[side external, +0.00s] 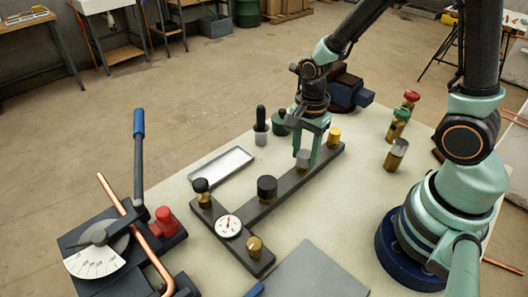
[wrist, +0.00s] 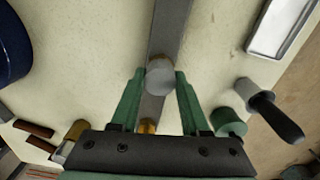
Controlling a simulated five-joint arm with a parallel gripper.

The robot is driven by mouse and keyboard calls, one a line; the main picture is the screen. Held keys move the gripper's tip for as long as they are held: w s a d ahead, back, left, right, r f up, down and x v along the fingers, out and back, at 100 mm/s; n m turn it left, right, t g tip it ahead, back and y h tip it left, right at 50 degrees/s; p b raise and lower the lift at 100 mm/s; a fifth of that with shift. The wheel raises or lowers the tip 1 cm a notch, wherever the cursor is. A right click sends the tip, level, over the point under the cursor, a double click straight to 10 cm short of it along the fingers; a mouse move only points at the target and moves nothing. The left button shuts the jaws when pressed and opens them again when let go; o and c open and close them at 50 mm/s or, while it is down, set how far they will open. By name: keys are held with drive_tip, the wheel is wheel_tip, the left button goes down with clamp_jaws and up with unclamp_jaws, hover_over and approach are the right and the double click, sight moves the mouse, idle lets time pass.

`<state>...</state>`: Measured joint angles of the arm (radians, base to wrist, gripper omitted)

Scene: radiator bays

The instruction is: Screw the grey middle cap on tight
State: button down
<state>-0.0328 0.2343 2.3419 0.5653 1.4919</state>
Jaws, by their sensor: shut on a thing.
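The grey middle cap (side external: 303,159) sits on the dark bar (side external: 247,215), between a black cap (side external: 267,188) and a yellow brass cap (side external: 334,136). My gripper (side external: 306,156) points down with its green fingers on either side of the grey cap, shut on it. The wrist view shows the round grey cap top (wrist: 160,76) between my fingertips (wrist: 159,74). The brass cap (wrist: 148,126) is partly hidden there behind my gripper. The threads under the grey cap are hidden, so its seating cannot be told.
A metal tray (side external: 220,168), a grey cup with a black handle (side external: 261,132) and a green pot (side external: 280,123) stand beside the bar. A gauge (side external: 228,226) sits at its near end. Brass valves (side external: 397,128) stand right; a pipe bender (side external: 110,240) stands left.

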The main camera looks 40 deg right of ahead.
drive_tip(key=m, duration=0.4)
drive_tip(key=shift+m, duration=0.3)
drive_tip(key=c, duration=0.6)
unclamp_jaws()
